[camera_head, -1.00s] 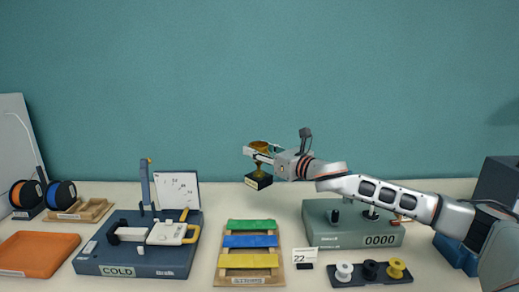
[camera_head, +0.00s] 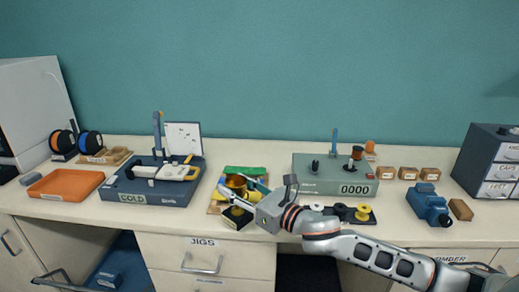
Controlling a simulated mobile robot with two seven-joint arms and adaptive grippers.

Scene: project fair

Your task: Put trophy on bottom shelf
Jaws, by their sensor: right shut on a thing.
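The trophy has a gold cup (camera_head: 236,182) and a dark block base (camera_head: 237,217). My right gripper (camera_head: 246,191) is shut on the trophy and holds it upright or nearly so, over the front of the bench and in front of the coloured strips. The gripper fingers cover part of the cup. No bottom shelf can be made out for certain; a dark blue recess (camera_head: 122,255) shows below the bench at the lower left. My left gripper is not in view.
The bench top (camera_head: 75,212) holds an orange tray (camera_head: 66,184), a dark blue COLD unit (camera_head: 150,190), a grey-green 0000 unit (camera_head: 320,175), a blue device (camera_head: 428,204) and a drawer cabinet (camera_head: 489,160). A JIGS drawer (camera_head: 205,252) is below the front edge.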

